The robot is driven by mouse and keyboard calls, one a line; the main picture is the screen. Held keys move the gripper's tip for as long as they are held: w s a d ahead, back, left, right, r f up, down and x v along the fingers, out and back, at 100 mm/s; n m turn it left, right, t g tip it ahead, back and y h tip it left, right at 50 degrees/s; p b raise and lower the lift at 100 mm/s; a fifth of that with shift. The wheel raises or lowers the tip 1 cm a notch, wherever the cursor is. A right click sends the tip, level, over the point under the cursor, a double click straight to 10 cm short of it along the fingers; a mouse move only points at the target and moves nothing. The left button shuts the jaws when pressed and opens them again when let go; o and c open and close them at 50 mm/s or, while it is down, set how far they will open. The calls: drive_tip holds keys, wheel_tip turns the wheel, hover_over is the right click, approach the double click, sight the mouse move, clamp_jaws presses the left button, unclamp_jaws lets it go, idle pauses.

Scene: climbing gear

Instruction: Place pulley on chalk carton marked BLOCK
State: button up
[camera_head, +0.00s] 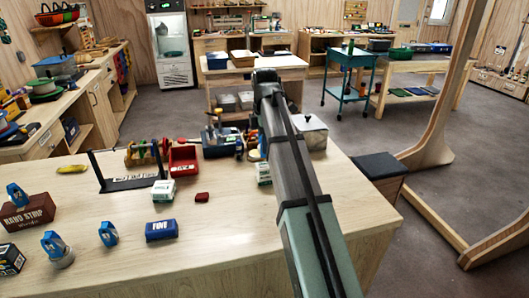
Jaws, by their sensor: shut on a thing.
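Three blue pulley-like pieces of gear show at the left: one (17,194) on a dark red box lettered HARD STRIP (27,213), one (56,246) on a round grey base, and one (108,234) on the bare tabletop. A white and green carton (163,190) stands mid-table, and a similar one (263,174) is beside my arm. A black and green carton (10,259) is at the left edge. I cannot read BLOCK on any carton.
The front middle is clear.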

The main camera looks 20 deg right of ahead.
drive_tip(key=shift+f, duration=1.7)
drive_tip(key=shift+f, duration=0.15)
drive_tip(key=o, duration=1.1)
drive_tip(key=shift+r, duration=3.9)
